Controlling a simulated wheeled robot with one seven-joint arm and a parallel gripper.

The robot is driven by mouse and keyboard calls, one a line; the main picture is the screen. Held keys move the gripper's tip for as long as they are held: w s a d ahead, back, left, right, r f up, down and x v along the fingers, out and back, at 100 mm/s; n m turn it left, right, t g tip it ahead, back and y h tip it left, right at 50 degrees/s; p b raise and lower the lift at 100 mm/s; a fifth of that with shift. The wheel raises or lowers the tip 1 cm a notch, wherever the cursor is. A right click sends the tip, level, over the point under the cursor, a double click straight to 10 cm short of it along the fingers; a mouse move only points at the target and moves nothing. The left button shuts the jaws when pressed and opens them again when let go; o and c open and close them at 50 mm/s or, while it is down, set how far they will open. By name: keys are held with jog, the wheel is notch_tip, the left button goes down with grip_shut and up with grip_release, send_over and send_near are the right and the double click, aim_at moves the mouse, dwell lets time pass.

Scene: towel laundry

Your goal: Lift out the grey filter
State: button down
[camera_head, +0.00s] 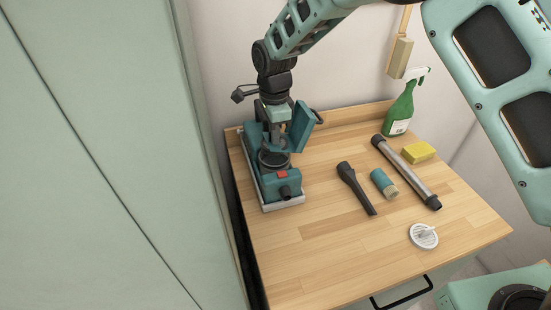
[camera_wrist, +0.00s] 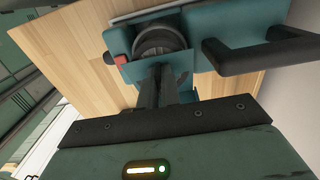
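A teal vacuum unit (camera_head: 270,188) with a red button sits at the left of the table. Its teal lid (camera_head: 300,128) stands raised. A dark grey round part, apparently the filter (camera_head: 273,160), sits in the opening; in the wrist view it is a ribbed dark cylinder (camera_wrist: 158,38) inside the teal body. My gripper (camera_head: 276,140) points down over the unit, close above the round part. In the wrist view its two dark fingers (camera_wrist: 165,75) lie close together beside the round part. Whether they grip anything is unclear.
A grey tray (camera_head: 285,204) lies under the unit. On the wooden table (camera_head: 330,260) lie a black nozzle (camera_head: 355,187), a teal-and-beige cylinder (camera_head: 383,183), a metal tube (camera_head: 405,170), a yellow sponge (camera_head: 418,152) and a white disc (camera_head: 423,236). A green spray bottle (camera_head: 399,108) stands behind. The front left is clear.

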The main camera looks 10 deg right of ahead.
jog(key=shift+r+p, duration=0.95)
jog(key=shift+r, duration=0.5)
